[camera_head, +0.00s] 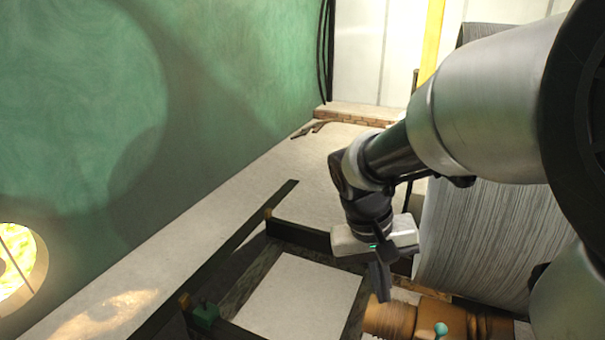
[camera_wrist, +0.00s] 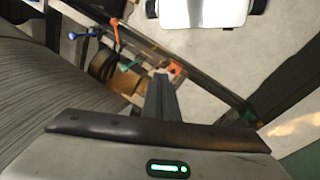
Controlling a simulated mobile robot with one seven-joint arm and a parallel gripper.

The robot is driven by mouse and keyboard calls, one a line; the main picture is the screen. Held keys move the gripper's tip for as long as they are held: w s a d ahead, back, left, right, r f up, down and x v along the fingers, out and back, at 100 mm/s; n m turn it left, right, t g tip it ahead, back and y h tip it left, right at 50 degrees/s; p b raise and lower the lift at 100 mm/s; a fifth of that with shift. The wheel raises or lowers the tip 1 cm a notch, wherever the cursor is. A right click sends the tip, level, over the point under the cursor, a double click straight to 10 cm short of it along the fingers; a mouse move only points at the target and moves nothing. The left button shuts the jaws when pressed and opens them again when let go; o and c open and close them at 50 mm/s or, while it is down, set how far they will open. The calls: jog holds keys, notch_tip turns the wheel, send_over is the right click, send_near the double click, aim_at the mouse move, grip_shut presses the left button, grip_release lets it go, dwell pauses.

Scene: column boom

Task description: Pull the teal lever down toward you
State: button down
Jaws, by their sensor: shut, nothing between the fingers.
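The teal lever shows in the head view as a round teal knob (camera_head: 441,329) at the bottom edge, in front of a brown wooden cylinder; its lower part is cut off. In the wrist view the teal lever (camera_wrist: 127,66) stands just left of my fingertips, with a visible gap in the picture. My gripper (camera_head: 380,294) is shut and empty, pointing down beside the wooden cylinder, to the upper left of the knob. Its closed fingers show in the wrist view (camera_wrist: 161,80). I cannot tell the exact depth between fingertips and lever.
A blue lever (camera_wrist: 82,36) and orange levers (camera_wrist: 116,32) (camera_wrist: 177,69) stand near the teal one. The wooden cylinder (camera_head: 390,318) and a large grey ribbed roll (camera_head: 485,240) lie close by. A dark frame (camera_head: 297,233) surrounds a pale panel (camera_head: 295,295). A green wall rises left.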

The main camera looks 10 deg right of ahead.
jog(key=w+d+f+h+b, duration=0.3)
jog(key=w+d+f+h, duration=0.1)
jog(key=f, duration=0.7)
jog(key=w+d+f+n+h+b, duration=0.1)
jog(key=w+d+f+h+b, duration=0.3)
jog(key=f, duration=0.7)
jog(key=w+d+f+n+h+b, duration=0.1)
jog(key=w+d+f+h+b, duration=0.2)
jog(key=f+h, duration=0.4)
notch_tip(320, 180, down, 4)
jog(key=shift+w+d+r+b, duration=0.1)
jog(key=shift+w+d+b, duration=0.3)
jog(key=shift+w+b, duration=0.4)
jog(key=shift+d, duration=0.1)
jog(key=d, duration=1)
jog(key=shift+s+a+b, duration=0.1)
jog(key=shift+s+a, duration=0.15)
jog(key=shift+s, duration=0.4)
jog(key=shift+s+a+b, duration=0.15)
jog(key=shift+s+a, duration=0.15)
jog(key=shift+s, duration=0.35)
jog(key=shift+s+a+b, duration=0.1)
jog(key=shift+s+a, duration=0.15)
jog(key=shift+s, duration=0.4)
